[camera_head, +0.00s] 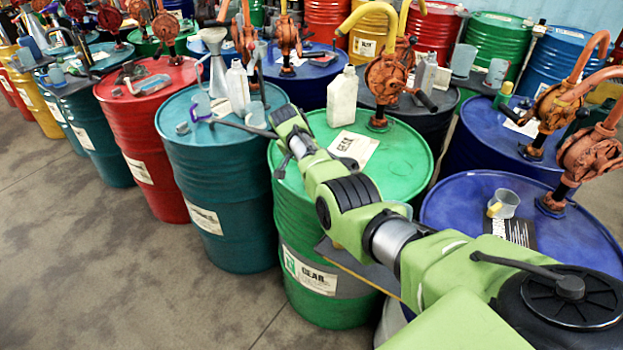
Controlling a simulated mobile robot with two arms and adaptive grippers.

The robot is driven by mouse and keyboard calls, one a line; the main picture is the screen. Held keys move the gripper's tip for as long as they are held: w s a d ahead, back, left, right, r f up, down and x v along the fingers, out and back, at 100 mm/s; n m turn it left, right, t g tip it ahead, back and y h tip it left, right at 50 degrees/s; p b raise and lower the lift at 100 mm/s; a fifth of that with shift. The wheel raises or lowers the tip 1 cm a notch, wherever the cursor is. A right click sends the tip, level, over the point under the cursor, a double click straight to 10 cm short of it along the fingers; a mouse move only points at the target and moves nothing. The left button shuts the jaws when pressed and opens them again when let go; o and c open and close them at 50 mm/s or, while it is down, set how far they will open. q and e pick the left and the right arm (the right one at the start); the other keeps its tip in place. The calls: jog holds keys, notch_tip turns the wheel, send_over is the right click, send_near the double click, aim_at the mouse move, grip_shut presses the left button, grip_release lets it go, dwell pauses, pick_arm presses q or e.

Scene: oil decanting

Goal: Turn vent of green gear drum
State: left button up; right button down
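The green gear drum (408,150) stands at the centre, with a GEAR label (310,272) on its side. Its top carries a white jug (342,97), a paper sheet (354,148) and an orange hand pump (385,78). I cannot make out its vent; my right arm crosses the drum top and hides part of it. My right gripper (240,127) reaches past the drum's left rim, over the teal drum's top. Its dark fingers blend with items there, so its opening is unclear. My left gripper is not in view.
The teal drum (222,180) holds a funnel (215,62), a white bottle (238,88) and cups. A red drum (160,165) stands to its left. A blue drum (565,235) with a measuring cup (503,204) and pumps is at right. Open floor (100,265) lies at front left.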

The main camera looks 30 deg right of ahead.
jog(key=shift+s+a+f, duration=0.1)
jog(key=shift+f, duration=0.1)
dwell(0.3)
jog(key=c, duration=2.1)
grip_release()
jog(key=shift+r, duration=0.1)
jog(key=v, duration=1.2)
